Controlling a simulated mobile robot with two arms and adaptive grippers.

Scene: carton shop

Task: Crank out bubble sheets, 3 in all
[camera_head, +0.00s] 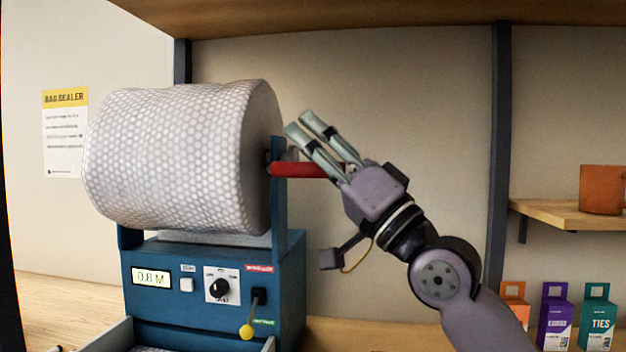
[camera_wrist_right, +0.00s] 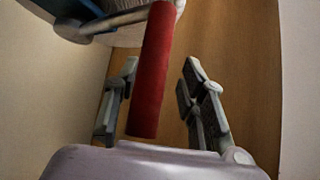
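The blue bubble sheet machine (camera_head: 285,300) carries a big roll of white bubble wrap (camera_head: 170,155). Its display (camera_head: 151,277) seems to read 0.8 M. A red crank handle (camera_head: 305,170) sticks out to the right of the roll. My right gripper (camera_head: 305,125) is at the handle, fingers pointing up and left. In the right wrist view the red handle (camera_wrist_right: 152,75) runs down between the two spread fingers (camera_wrist_right: 158,85), with a gap on each side. A lever with a yellow ball (camera_head: 247,332) hangs down at the machine's front. My left gripper is out of view.
A grey tray (camera_head: 108,338) at the machine's front is mostly cut off. At right, a shelf (camera_head: 550,210) holds an orange-brown pot (camera_head: 602,190). Below stand orange, purple (camera_head: 555,320) and teal (camera_head: 598,325) boxes. A dark post (camera_head: 497,150) rises behind my right arm.

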